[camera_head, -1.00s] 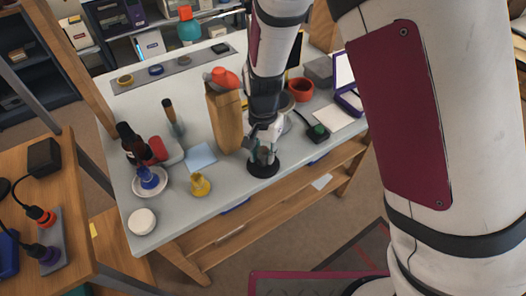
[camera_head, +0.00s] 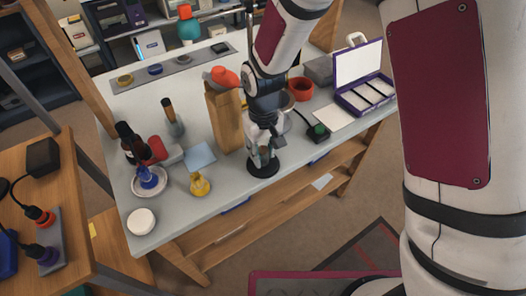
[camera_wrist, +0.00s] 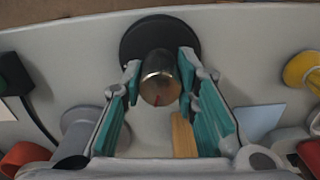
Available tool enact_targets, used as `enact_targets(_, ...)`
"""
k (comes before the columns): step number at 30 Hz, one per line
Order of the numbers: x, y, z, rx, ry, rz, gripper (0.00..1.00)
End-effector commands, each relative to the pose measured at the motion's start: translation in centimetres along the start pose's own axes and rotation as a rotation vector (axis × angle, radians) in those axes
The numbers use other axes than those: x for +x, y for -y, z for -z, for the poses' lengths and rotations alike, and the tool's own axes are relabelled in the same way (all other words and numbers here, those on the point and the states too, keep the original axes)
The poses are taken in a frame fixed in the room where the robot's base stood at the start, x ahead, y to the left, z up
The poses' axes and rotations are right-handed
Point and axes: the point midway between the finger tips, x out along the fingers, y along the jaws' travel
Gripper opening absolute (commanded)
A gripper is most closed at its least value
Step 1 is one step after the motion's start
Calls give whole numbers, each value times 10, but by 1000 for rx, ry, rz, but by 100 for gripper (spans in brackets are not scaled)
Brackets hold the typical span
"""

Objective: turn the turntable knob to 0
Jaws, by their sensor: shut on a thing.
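The turntable knob (camera_wrist: 160,88) is a shiny metal cylinder with a red mark on its near end in the wrist view. It stands on a round black base (camera_wrist: 140,32). The base also shows at the table's front edge in the head view (camera_head: 263,171). My gripper (camera_wrist: 161,70) has its teal-padded fingers on both sides of the knob and is shut on it. In the head view my gripper (camera_head: 262,152) is right over the base and hides most of the knob. I cannot read a scale or a 0 mark.
A wooden block (camera_head: 226,122) with a red-orange item on top stands just left of my gripper. A yellow piece (camera_head: 200,185) lies left of the base. A black box with a green top (camera_head: 318,131) and a purple-rimmed case (camera_head: 366,92) are to the right.

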Motion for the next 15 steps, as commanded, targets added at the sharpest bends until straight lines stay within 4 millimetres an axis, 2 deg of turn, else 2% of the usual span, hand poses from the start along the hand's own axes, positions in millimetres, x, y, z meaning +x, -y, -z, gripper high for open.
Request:
enact_targets(6, 0, -1, 1, -163, -2, 0, 0)
enact_targets(15, 0, 0, 1, -301, -3, 0, 0)
